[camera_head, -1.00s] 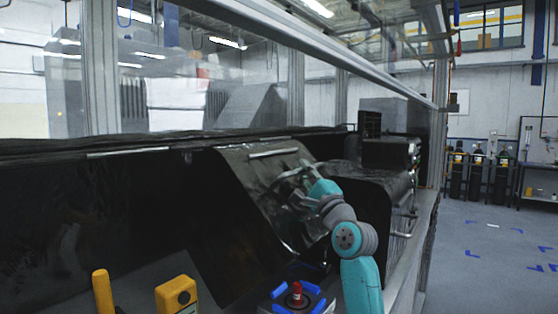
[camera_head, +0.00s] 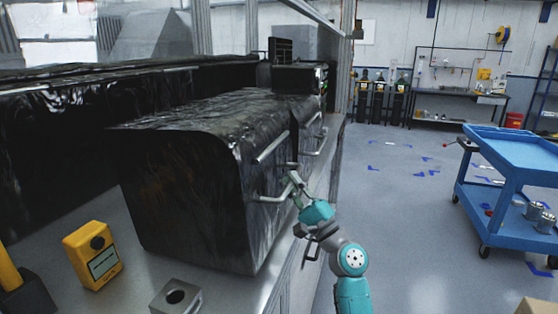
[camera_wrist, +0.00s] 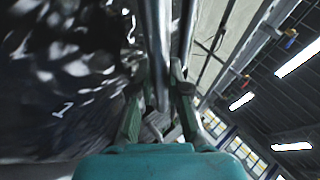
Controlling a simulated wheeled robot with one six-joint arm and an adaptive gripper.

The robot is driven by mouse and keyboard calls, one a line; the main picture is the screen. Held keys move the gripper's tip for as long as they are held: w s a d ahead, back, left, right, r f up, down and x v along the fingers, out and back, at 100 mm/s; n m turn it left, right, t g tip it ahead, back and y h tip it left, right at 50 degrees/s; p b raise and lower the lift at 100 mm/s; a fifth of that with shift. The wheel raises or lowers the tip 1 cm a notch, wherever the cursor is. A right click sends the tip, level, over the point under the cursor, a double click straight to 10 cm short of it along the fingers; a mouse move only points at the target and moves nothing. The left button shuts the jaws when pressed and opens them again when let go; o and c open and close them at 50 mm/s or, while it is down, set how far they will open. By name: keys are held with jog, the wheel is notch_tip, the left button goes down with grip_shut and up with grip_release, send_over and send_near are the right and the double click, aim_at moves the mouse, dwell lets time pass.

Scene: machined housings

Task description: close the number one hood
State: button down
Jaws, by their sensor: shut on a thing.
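The number one hood (camera_head: 200,165) is a glossy black curved cover at the middle of the head view. Its front hangs down close to the grey bench top; whether its lower edge touches is unclear. In the wrist view its black surface (camera_wrist: 60,70) fills the left side and bears a small white "1". My gripper (camera_head: 293,186) is at the hood's right side, by a metal handle bar (camera_head: 270,199). In the wrist view my gripper's fingers (camera_wrist: 159,92) are shut on the handle bar (camera_wrist: 160,40) running between them. The fingertips are small in the head view.
A yellow device (camera_head: 92,255) and a metal block with a hole (camera_head: 176,296) sit on the bench (camera_head: 130,290) in front of the hood. Another handle (camera_head: 273,146) is just above my gripper. A blue cart (camera_head: 515,190) stands right; open floor lies between.

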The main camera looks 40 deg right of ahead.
jog(key=shift+s+d+f, duration=0.15)
jog(key=shift+s+f, duration=0.05)
jog(key=shift+f, duration=0.7)
jog(key=shift+s+d+f, duration=0.1)
jog(key=shift+s+f, duration=0.1)
jog(key=shift+f, duration=0.7)
jog(key=c, duration=1.1)
grip_release()
jog(key=shift+c, duration=0.2)
jog(key=shift+r, duration=0.1)
jog(key=shift+s, duration=0.1)
jog(key=v, duration=1.2)
